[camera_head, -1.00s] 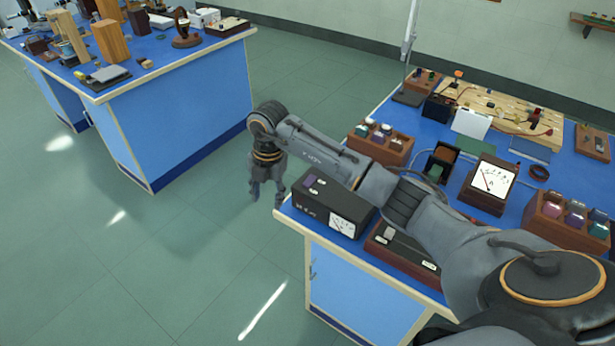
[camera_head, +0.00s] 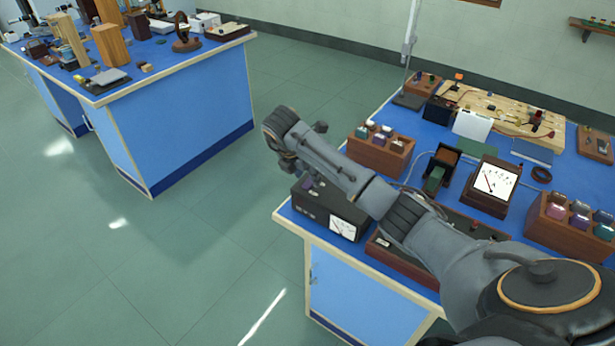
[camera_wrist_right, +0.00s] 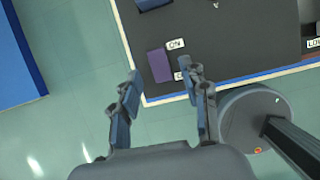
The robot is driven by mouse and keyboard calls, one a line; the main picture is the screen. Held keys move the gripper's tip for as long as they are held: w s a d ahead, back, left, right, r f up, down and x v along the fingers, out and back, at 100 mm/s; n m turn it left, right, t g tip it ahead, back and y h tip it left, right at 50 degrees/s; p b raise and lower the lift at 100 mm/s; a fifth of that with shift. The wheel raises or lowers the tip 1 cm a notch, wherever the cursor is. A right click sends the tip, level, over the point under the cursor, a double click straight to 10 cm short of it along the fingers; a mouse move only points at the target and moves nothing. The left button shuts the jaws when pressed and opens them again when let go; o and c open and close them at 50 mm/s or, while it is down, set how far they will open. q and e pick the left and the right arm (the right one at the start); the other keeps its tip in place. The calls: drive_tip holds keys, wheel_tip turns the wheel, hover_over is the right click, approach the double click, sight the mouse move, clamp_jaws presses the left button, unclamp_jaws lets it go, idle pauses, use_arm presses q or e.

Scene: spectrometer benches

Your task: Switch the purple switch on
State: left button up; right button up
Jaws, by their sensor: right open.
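The purple switch (camera_wrist_right: 158,65) sits on the dark top of a black box (camera_wrist_right: 235,45), beside an ON label (camera_wrist_right: 175,44); a second label is partly hidden by a finger. In the head view the switch (camera_head: 313,182) shows small on the black meter box (camera_head: 310,203) at the bench's near left corner. My right gripper (camera_wrist_right: 163,70) is open and empty, its fingertips on either side of the switch in the wrist view. I cannot tell its height above the box. In the head view its fingers are mostly hidden by the wrist. My left gripper is out of view.
The blue bench (camera_head: 410,160) holds wooden switch blocks (camera_head: 380,153), a meter (camera_head: 492,183) and a breadboard-like panel (camera_head: 500,105). My right arm reaches over a wooden tray (camera_head: 400,255). Open floor lies left of the bench, before another bench (camera_head: 190,105).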

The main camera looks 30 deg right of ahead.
drive_tip(key=shift+x, duration=1)
drive_tip(key=shift+a, duration=0.1)
drive_tip(key=shift+c, duration=0.2)
clamp_jaws()
drive_tip(key=shift+w+d+g+y+b, duration=0.1)
drive_tip(key=shift+d+g+y+b, duration=0.2)
drive_tip(key=shift+y, duration=0.3)
drive_tip(key=shift+d+g+y, duration=0.15)
drive_tip(key=shift+g+y, duration=0.25)
drive_tip(key=shift+y, duration=0.5)
